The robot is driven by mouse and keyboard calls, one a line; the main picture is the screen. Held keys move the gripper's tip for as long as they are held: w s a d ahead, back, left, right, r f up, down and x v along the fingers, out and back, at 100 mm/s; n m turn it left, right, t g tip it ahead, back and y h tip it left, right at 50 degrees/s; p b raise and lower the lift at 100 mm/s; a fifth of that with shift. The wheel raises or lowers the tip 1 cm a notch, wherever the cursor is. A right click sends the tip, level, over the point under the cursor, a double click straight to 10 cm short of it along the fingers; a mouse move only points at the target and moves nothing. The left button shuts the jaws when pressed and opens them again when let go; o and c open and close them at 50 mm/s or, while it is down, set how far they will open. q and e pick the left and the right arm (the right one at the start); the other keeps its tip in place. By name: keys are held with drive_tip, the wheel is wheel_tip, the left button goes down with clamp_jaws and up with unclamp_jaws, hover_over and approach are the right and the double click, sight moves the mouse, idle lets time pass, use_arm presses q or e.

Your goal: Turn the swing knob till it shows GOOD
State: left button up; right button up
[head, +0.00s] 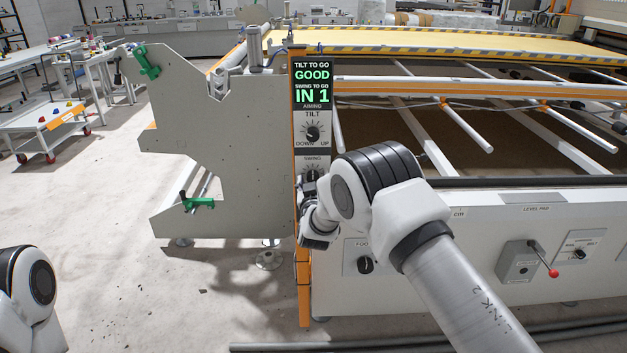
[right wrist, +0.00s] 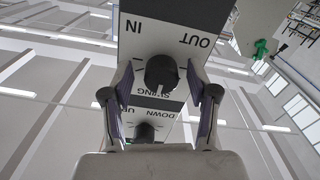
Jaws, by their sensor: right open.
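The display (head: 312,83) on the orange post reads TILT TO GO GOOD and SWING TO GO IN 1 in green. Below it is the black tilt knob (head: 313,133), and lower down the black swing knob (head: 311,175), partly hidden by my right arm. In the right wrist view the swing knob (right wrist: 161,73) is upside down, with IN and OUT printed beside it. My right gripper (right wrist: 160,82) is open, one finger on each side of this knob with visible gaps. The tilt knob (right wrist: 145,132) shows behind. Only part of my left arm shows; its gripper is out of frame.
A grey side plate (head: 215,150) with green clamps (head: 148,62) stands left of the post. To the right, the machine's front panel carries a red-tipped lever (head: 553,272) and a further knob (head: 365,264). The floor at left is mostly clear.

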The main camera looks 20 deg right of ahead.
drive_tip(key=shift+a, duration=0.15)
clamp_jaws()
drive_tip(key=shift+s, duration=0.1)
drive_tip(key=shift+f+m+b, duration=0.1)
drive_tip(key=shift+m+b, duration=1.15)
drive_tip(key=shift+m, duration=0.15)
drive_tip(key=shift+m+b, duration=0.95)
drive_tip(key=shift+m, duration=0.55)
unclamp_jaws()
